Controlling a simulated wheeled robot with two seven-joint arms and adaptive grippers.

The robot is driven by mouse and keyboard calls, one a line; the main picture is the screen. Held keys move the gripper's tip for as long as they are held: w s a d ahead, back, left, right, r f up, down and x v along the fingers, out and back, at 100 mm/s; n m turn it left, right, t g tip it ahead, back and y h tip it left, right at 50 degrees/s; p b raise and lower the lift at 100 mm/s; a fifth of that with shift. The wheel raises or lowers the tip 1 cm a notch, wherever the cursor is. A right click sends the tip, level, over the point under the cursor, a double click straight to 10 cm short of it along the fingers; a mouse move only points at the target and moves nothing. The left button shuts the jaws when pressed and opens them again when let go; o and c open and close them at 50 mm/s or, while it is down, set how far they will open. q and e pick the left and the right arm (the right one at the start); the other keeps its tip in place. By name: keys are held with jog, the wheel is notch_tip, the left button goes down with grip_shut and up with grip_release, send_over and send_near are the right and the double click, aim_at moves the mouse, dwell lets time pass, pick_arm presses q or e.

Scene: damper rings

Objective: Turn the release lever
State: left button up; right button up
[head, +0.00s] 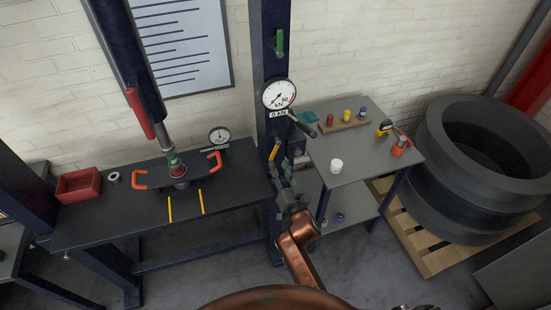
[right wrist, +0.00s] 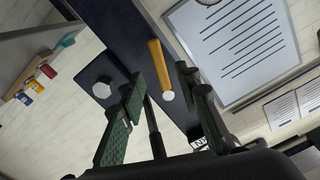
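A yellow lever (head: 274,149) sits on the dark blue column below the large round gauge (head: 279,95), which reads 0 kN. I take it for the release lever. My right gripper (head: 281,170) is just below it. In the right wrist view the yellow lever (right wrist: 160,68) has a pale round end and shows between and beyond the green-padded fingertips of the right gripper (right wrist: 163,88). The fingers are apart, with nothing seen held between them. I cannot tell whether either finger touches the lever. My left gripper is not in view.
A black-gripped handle (head: 302,124) sticks out from the column near the gauge. A green handle (head: 279,42) is higher up. The press bench (head: 110,223) is left.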

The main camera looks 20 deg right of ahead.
aim_at(274, 155)
jog(key=w, duration=0.5)
jog(key=shift+c, duration=0.5)
grip_shut()
